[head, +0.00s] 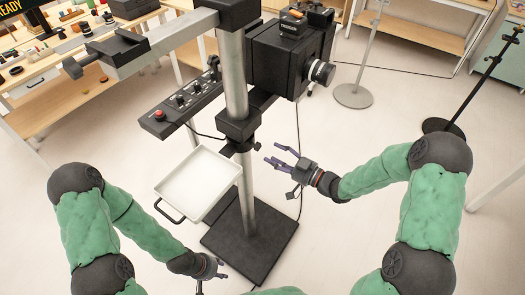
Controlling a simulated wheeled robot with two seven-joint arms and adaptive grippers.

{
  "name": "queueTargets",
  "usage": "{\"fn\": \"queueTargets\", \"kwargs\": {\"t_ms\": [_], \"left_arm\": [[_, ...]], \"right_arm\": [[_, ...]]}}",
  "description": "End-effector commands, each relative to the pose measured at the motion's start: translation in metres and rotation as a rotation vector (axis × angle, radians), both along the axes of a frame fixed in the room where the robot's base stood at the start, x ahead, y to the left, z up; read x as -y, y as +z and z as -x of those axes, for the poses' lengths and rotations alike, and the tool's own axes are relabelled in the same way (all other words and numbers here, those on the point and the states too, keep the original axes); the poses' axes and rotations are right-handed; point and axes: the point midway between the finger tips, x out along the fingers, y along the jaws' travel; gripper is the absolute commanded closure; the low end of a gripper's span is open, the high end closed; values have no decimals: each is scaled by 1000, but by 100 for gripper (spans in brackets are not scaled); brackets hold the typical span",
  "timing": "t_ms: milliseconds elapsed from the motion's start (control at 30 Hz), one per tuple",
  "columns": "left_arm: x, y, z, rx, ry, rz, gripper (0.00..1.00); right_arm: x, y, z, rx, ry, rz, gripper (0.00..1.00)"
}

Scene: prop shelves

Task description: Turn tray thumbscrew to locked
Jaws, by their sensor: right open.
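The white tray (187,189) with a dark front handle is mounted low on the stand's grey column (237,75). A black clamp (238,146) sits on the column at the tray's back corner. A small dark knob (257,146) sticks out to its right and may be the tray thumbscrew; its lock position is too small to read. My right gripper (271,154) is open and empty, just right of the clamp, fingers pointing left toward the column and apart from the knob. My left gripper (219,268) hangs low, below the tray; its jaws are unclear.
A black camera (290,58) with a lens is mounted above my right gripper. A control panel with a red button (159,115) stands left of the column. The black base plate (262,240) is on the floor. Thin stands (353,95) are at right. Shelves are behind.

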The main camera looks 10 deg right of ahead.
Motion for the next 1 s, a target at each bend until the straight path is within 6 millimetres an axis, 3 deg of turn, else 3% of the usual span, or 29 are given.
{"fn": "queueTargets", "kwargs": {"t_ms": [300, 733, 767, 933, 1000], "left_arm": [[0, -12, 0, 0, 0, 0, 60], [0, -13, 0, 0, 0, 0, 60], [0, -13, 0, 0, 0, 0, 60], [0, -13, 0, 0, 0, 0, 60], [0, -13, 0, 0, 0, 0, 60]], "right_arm": [[-33, -1, -32, -1, 3, -1, 45], [-38, 0, -39, -2, -1, 0, 45], [-38, 0, -39, -2, -1, 0, 51], [-38, 0, -38, -2, -1, 0, 99], [-38, 0, -38, -2, -1, 0, 100]]}}
